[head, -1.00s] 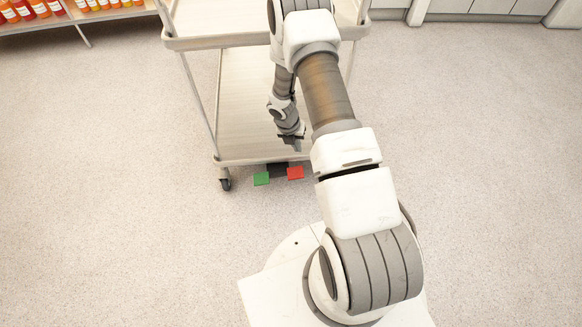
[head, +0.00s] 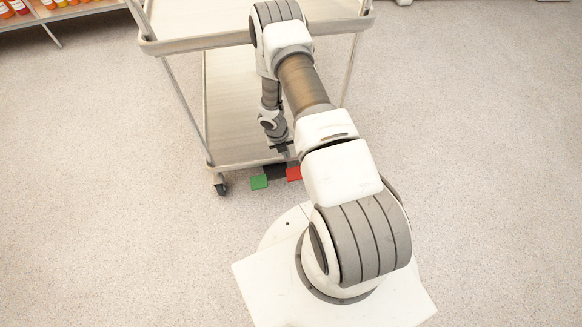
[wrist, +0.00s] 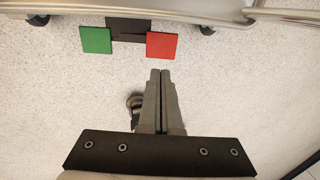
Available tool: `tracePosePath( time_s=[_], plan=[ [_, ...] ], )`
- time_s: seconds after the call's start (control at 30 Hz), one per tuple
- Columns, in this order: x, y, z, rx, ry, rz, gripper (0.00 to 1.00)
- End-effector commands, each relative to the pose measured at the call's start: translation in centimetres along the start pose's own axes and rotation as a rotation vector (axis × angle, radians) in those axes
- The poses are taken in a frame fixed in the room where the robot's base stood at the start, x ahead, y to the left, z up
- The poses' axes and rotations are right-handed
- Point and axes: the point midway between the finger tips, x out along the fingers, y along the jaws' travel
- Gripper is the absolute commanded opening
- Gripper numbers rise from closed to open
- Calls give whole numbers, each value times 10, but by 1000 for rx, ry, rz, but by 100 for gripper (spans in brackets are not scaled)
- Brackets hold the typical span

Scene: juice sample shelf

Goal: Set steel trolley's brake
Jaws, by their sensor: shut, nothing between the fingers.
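The steel trolley (head: 185,45) stands in front of me, with an upper tray and a lower shelf (head: 245,161). At its near bottom edge are a green pedal (head: 258,182) and a red pedal (head: 294,174) on a dark mount (head: 275,170). In the wrist view the green pedal (wrist: 96,40) is at left and the red pedal (wrist: 161,45) at right. My gripper (head: 283,154) is shut and empty close to the red pedal. In the wrist view its fingertips (wrist: 160,72) appear just below the red pedal; I cannot tell if they touch it.
A caster (head: 220,188) supports the trolley's near left corner. A shelf with juice bottles (head: 40,8) is at the far left. The speckled floor (head: 110,230) around the trolley is clear.

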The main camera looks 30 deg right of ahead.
Motion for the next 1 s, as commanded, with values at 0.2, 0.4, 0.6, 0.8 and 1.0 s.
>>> tracePosePath(
  time_s=[0.2, 0.4, 0.6, 0.8, 1.0],
  plan=[
    [0, 0, 0, 0, 0, 0, 0],
    [10, 0, 0, 1, 0, 0, 0],
    [48, 0, -1, 2, 2, -2, 0],
    [92, 1, 0, 2, 1, -1, 0],
    [125, 1, 0, 2, 0, 0, 0]
  ],
)
